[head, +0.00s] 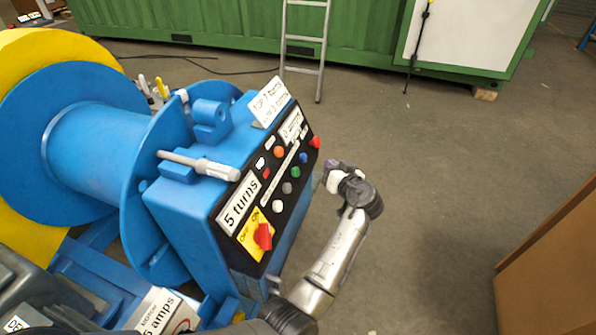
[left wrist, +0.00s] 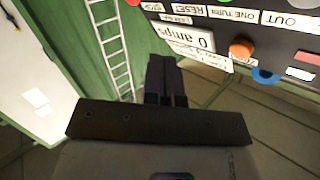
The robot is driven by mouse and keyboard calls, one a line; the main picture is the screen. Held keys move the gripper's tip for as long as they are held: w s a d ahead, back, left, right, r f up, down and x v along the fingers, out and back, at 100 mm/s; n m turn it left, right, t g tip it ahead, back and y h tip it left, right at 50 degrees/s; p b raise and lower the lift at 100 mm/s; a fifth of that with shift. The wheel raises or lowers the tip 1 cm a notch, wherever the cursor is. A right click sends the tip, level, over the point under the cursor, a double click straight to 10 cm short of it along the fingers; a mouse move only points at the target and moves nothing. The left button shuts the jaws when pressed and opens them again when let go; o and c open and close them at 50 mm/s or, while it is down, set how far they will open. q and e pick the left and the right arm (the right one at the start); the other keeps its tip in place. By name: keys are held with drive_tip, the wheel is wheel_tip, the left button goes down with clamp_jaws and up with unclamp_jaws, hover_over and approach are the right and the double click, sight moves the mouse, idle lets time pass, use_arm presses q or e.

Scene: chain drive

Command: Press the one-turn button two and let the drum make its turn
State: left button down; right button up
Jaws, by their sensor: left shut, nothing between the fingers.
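A blue control box (head: 200,200) carries a black sloping panel with several coloured buttons: a red button (head: 315,141), a blue button (head: 303,157), a green button (head: 295,172) and a grey button (head: 287,187). A ONE TURN label (left wrist: 235,14) shows upside down in the left wrist view; I cannot tell which button is button two. My left gripper (head: 331,176) is shut and empty, to the right of the panel and apart from it. Its closed fingers also show in the left wrist view (left wrist: 166,75). The blue drum (head: 105,145) stands left of the box. My right gripper is out of view.
A ladder (head: 304,45) leans on a green container (head: 220,25). A brown board (head: 550,260) stands at right; the floor between is clear.

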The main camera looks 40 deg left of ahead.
sight(296, 172)
use_arm(q)
drive_tip(key=s+a+f, duration=0.2)
drive_tip(key=a+f, duration=0.1)
drive_tip(key=a, duration=0.3)
drive_tip(key=shift+s+p, duration=0.35)
drive_tip(key=shift+p, duration=0.05)
drive_tip(key=shift+f, duration=0.1)
idle(0.7)
idle(0.8)
drive_tip(key=shift+a+f, duration=0.1)
drive_tip(key=shift+s+a, duration=0.15)
drive_tip(key=shift+a, duration=0.05)
idle(0.4)
